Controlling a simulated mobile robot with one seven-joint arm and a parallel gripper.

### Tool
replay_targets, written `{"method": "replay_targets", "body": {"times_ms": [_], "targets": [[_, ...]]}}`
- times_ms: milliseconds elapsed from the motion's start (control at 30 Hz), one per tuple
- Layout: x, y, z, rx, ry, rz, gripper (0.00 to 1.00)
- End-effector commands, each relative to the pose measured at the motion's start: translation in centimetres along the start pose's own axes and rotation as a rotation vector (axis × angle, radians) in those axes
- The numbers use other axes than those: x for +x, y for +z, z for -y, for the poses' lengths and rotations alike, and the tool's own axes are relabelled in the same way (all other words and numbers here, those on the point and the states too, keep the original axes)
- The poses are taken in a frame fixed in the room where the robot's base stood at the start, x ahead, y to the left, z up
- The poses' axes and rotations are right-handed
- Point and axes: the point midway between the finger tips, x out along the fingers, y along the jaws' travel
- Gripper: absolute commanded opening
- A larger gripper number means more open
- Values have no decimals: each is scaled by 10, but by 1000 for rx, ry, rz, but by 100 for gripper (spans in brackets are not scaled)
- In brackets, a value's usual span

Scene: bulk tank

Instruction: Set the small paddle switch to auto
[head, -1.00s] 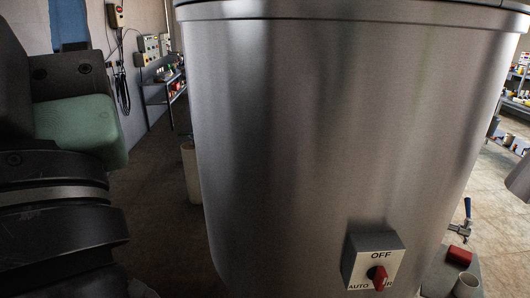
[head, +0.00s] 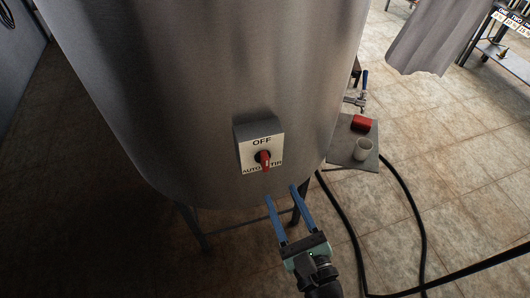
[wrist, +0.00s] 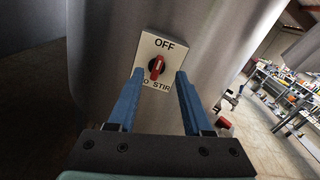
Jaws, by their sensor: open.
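The paddle switch is a small red handle (head: 264,160) on a pale plate on a grey box (head: 257,128), fixed to the front of the steel tank. The plate reads OFF at the top, AUTO at lower left and STIR at lower right. The handle looks roughly upright; I cannot tell which end is its pointer. My gripper (head: 280,192) is open and empty, its blue fingers apart, below and in front of the switch. In the wrist view the handle (wrist: 156,68) shows between the fingertips, which partly cover the lower lettering.
The steel tank (head: 200,70) fills the middle. Black hoses (head: 411,200) lie on the tiled floor, which is otherwise open at right.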

Motion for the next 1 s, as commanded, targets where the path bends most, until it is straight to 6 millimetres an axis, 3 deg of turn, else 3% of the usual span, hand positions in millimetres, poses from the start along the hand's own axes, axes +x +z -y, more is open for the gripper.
{"method": "replay_targets", "body": {"times_ms": [100,267,700,1000], "targets": [[-15,-13,-8,196,-19,8,50],[-8,-15,-9,257,-26,17,50],[79,-13,-6,247,-22,17,50],[109,-14,-6,247,-26,15,50]]}}
